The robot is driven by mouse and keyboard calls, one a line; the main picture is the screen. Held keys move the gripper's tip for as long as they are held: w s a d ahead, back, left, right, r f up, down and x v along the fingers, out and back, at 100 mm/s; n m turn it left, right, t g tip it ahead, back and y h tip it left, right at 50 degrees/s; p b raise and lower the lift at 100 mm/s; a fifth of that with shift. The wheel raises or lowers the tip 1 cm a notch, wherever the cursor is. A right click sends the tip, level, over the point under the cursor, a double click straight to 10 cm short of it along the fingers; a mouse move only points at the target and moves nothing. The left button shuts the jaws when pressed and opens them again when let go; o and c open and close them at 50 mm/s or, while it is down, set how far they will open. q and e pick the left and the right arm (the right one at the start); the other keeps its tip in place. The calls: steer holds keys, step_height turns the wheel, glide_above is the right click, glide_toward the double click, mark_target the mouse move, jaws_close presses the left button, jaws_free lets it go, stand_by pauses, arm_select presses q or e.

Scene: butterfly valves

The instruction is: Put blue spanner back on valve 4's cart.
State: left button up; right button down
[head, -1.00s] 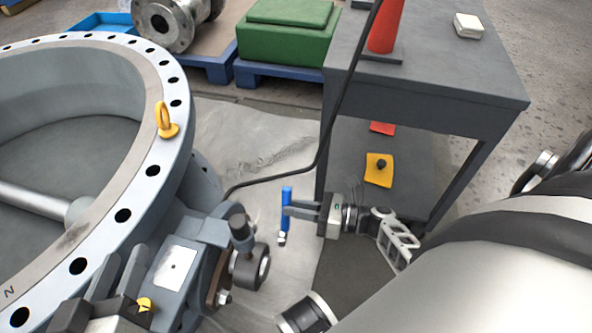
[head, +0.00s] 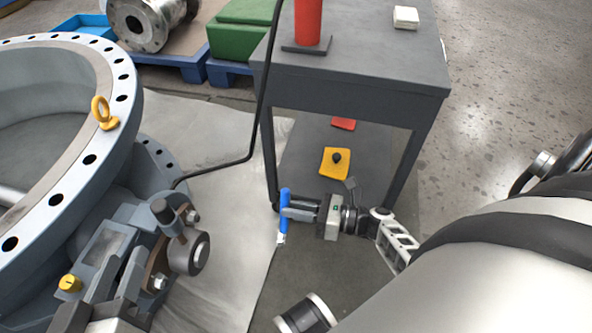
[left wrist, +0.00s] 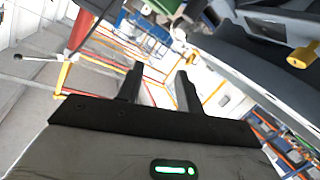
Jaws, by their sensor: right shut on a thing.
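The blue spanner (head: 284,212) is held upright in the head view, its silver end down. My right gripper (head: 286,213) is shut on it, in front of the cart's near left leg. The dark grey cart (head: 350,75) stands at the top middle, with a top and a lower shelf. I cannot read a valve number on it. My left gripper (head: 118,275) is at the lower left, beside the valve's actuator. In the left wrist view its two fingers (left wrist: 158,85) are apart with nothing between them.
A large flanged valve (head: 110,110) fills the left. A yellow item (head: 335,163) and a red item (head: 343,124) lie lower down. A black cable (head: 262,100) hangs beside the cart's left side.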

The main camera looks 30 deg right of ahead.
arm_select(q)
steer(key=shift+w+a, duration=0.1)
stand_by(0.3)
step_height(320, 180, down, 5)
steer(key=a+g+y+p, duration=0.2)
steer(key=g+y+p, duration=0.15)
steer(key=p, duration=0.55)
step_height(320, 180, up, 6)
steer(key=s+a+p, duration=0.2)
steer(key=p, duration=0.3)
steer(key=shift+a+r+t, duration=0.25)
steer(key=shift+a+t, duration=0.1)
